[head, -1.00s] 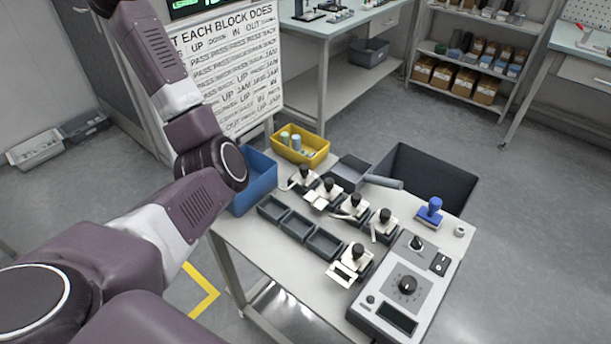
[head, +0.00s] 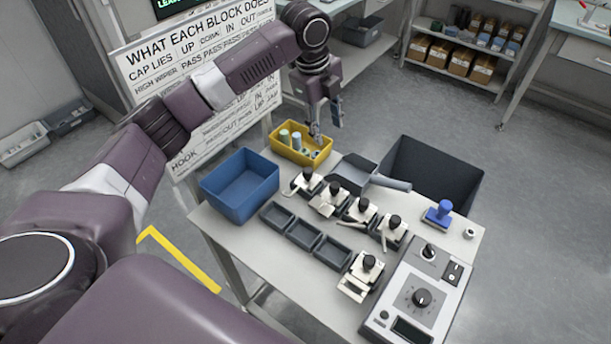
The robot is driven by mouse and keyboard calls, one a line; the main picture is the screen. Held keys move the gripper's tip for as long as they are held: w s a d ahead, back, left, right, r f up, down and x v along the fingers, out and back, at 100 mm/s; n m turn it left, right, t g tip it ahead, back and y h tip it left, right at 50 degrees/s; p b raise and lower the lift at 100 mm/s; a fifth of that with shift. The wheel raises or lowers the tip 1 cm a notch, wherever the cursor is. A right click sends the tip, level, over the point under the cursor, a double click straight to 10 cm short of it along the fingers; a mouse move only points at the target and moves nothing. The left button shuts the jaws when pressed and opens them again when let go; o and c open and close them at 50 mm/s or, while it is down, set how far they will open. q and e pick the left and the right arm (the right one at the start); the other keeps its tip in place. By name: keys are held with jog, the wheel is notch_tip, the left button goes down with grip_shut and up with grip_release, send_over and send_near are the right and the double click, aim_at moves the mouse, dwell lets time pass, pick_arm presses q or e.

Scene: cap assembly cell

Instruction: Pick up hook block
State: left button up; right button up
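Several off-white blocks with black knobs stand on the table. Four positions form a slanting row: a block at the far end (head: 306,181), two middle blocks (head: 328,199) (head: 358,211), and a near block (head: 391,230). Another block (head: 362,273) sits apart, nearer the front. Their shapes differ, but I cannot tell which one is the hook block. My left gripper (head: 327,125) hangs fingers down above the yellow bin, beyond the row. Its fingers look apart, with nothing visible between them. My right gripper is out of view.
The yellow bin (head: 273,147) holds pale cylinders. A blue bin (head: 229,205) stands left of it. Empty dark trays (head: 304,233) lie before the row. A control box (head: 405,300) and a blue-handled stamp (head: 440,212) are at right. A dark bin (head: 440,185) stands behind the table.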

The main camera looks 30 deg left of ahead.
pick_arm(q)
jog(key=g+y, duration=0.1)
jog(key=g, duration=0.1)
send_over(308, 170)
jog(key=shift+m, duration=0.4)
jog(key=f, duration=0.4)
jog(key=shift+a+f, duration=0.15)
jog(key=shift+a, duration=0.15)
jog(key=f, duration=0.2)
jog(key=f+p, duration=0.1)
jog(key=f, duration=0.2)
jog(key=f+p, duration=0.1)
jog(key=f, duration=0.1)
jog(key=shift+d+f, duration=0.3)
jog(key=shift+c, duration=0.4)
grip_shut()
